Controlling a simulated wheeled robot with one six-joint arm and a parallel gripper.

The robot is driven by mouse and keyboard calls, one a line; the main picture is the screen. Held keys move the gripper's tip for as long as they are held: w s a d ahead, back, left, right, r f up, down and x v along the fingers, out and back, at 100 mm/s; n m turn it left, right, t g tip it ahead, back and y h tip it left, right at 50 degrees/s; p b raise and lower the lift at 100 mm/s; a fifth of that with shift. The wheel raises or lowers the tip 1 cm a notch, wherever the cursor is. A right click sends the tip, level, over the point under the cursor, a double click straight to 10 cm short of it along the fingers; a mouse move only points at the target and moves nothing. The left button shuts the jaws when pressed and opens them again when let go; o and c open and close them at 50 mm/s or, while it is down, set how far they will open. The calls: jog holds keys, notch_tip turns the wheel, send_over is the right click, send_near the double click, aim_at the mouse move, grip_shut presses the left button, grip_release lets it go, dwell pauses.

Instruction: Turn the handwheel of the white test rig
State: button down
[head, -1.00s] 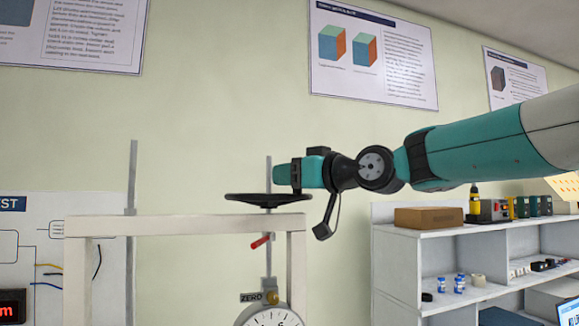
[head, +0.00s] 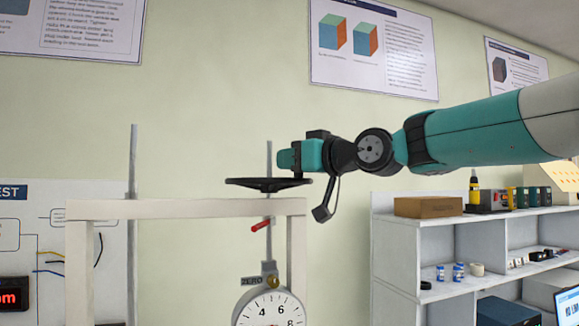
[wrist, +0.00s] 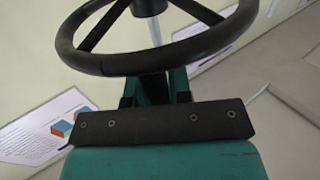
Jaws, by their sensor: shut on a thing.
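The black handwheel (head: 250,183) lies flat above the crossbar of the white test rig (head: 190,208) in the head view. My gripper (head: 298,172) is at the right side of the wheel's rim. In the wrist view the thick black rim and spokes of the handwheel (wrist: 220,42) fill the top of the picture. My gripper's fingers (wrist: 153,88) reach the near part of the rim there and are shut on it. The fingertips are partly hidden behind the rim. A round dial gauge (head: 270,312) hangs inside the rig, cut off by the picture's bottom edge.
A small red lever (head: 260,226) sits below the crossbar. A white shelf (head: 400,228) with a cardboard box (head: 428,207) and small items stands to the right, below my arm. A panel with wires and a red display (head: 12,295) is at the left.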

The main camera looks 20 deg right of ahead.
jog(key=c, duration=1.1)
grip_release()
jog(key=shift+o, duration=0.2)
jog(key=shift+s+d, duration=0.1)
jog(key=shift+d, duration=0.05)
jog(key=shift+s+d+f+b, duration=0.1)
jog(key=shift+s+d+b, duration=0.05)
jog(key=shift+s+b, duration=0.15)
jog(key=b+v, duration=0.6)
jog(key=v, duration=1)
jog(key=shift+s, duration=0.25)
jog(key=shift+d, duration=0.1)
